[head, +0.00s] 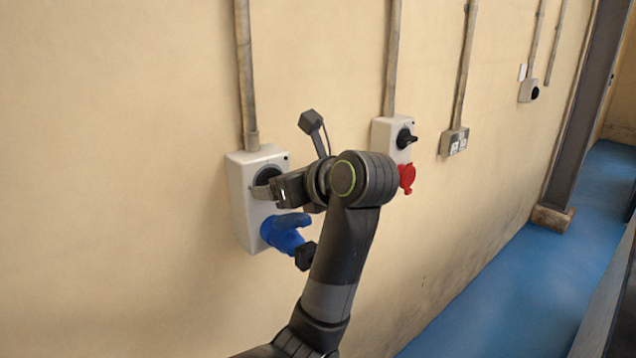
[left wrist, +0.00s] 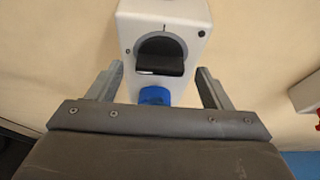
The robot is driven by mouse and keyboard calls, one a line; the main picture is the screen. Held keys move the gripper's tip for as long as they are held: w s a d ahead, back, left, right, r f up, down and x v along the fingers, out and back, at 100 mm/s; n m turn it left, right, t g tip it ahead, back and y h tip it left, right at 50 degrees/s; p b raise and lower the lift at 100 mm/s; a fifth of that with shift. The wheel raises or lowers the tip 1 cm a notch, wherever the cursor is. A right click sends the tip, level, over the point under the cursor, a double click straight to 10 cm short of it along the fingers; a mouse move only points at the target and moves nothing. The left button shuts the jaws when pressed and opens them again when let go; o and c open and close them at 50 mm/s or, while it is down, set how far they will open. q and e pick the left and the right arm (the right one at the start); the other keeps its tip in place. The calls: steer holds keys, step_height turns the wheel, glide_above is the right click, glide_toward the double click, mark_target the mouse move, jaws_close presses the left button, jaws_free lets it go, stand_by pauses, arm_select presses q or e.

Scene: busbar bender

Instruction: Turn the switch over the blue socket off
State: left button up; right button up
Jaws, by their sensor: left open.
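The white switch box (head: 240,205) is on the wall, with a dark round rotary switch (head: 268,174) on its front, partly hidden by my gripper. The blue socket (head: 284,232) sticks out below it. In the left wrist view the switch (left wrist: 160,55) has a black handle that looks crosswise, with small marks above and to its left. The blue socket (left wrist: 155,96) shows below the handle. My left gripper (left wrist: 160,69) is open, one finger on each side of the handle, apart from it in the picture. My right gripper is not in view.
A second white box (head: 385,135) with a black switch and a red socket (head: 407,178) is to the right. Further right are a grey wall outlet (head: 454,142) and a dark post (head: 580,120). Blue floor (head: 500,290) lies at the lower right.

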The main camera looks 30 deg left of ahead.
arm_select(q)
steer(key=b+v, duration=0.3)
steer(key=v, duration=1.3)
steer(key=shift+f, duration=0.1)
